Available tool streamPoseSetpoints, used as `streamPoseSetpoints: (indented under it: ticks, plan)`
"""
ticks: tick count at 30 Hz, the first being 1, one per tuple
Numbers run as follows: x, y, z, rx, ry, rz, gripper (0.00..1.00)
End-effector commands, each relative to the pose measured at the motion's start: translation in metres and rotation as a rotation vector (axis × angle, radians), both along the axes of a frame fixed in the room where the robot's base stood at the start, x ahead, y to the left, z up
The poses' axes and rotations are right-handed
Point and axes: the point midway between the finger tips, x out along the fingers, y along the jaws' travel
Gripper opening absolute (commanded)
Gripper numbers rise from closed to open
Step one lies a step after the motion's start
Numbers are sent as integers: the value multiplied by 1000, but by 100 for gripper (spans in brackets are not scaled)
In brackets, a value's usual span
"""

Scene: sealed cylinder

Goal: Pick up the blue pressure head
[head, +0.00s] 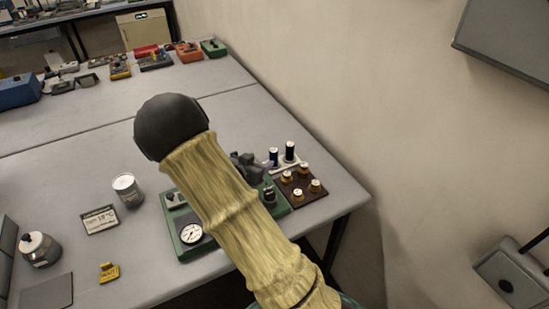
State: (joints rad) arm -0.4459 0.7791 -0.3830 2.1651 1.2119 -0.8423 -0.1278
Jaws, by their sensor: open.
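Two dark blue upright pieces with pale tops stand on a small white base at the table's right edge: one blue pressure head, as it seems, on the left (273,156) and a similar one on the right (290,151). I cannot tell which one the task names. My gripper (248,166) shows as dark grey angular parts just left of them, apart from them in the picture. It is open and looks empty; my yellowish arm hides part of it, and its fingertips are hard to make out.
A brown board (319,204) with several brass pieces lies in front of the blue pieces. A green board with a gauge (191,233) lies partly under my arm in view. A pale can (128,189), a sign (100,220) and a yellow block (109,272) stand left. The wall is close right.

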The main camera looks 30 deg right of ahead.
Motion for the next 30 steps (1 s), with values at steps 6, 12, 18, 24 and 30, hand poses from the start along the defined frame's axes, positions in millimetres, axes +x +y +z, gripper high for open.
streamPoseSetpoints:
  ticks: [6,12,18,24,30]
  plan:
    - [15,-24,-10,0,0,-4,54]
    - [16,-26,-12,1,-1,-6,54]
    - [17,-29,-12,0,0,-6,54]
    - [31,-50,-15,-2,2,-6,54]
    - [44,-65,-25,-1,1,-4,54]
